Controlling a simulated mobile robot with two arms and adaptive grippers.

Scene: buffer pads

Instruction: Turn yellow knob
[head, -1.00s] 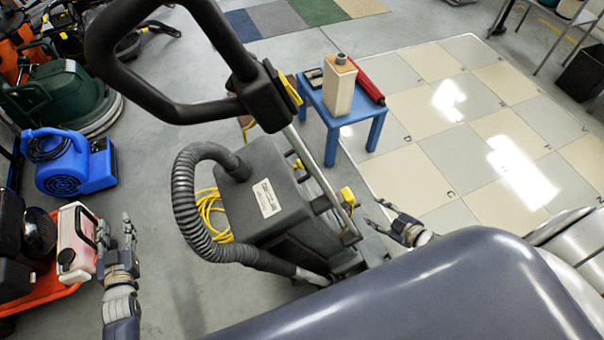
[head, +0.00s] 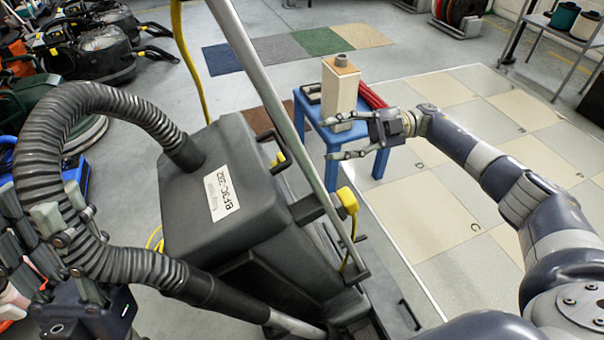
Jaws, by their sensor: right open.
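A dark grey floor machine (head: 225,180) stands in front of me, with a ribbed hose and a metal pole. A yellow knob (head: 347,199) sits at the side of the pole, right of the machine body. A smaller yellow part (head: 278,158) is on the body's upper right edge. My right gripper (head: 345,137) is open and empty, with its fingers spread toward the left. It is above the yellow knob in the picture and appears apart from it. My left gripper (head: 62,232) is at the lower left by the hose; its jaws are not clear.
The ribbed hose (head: 50,130) curves near my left arm. A tiled floor area (head: 460,205) at the right is open.

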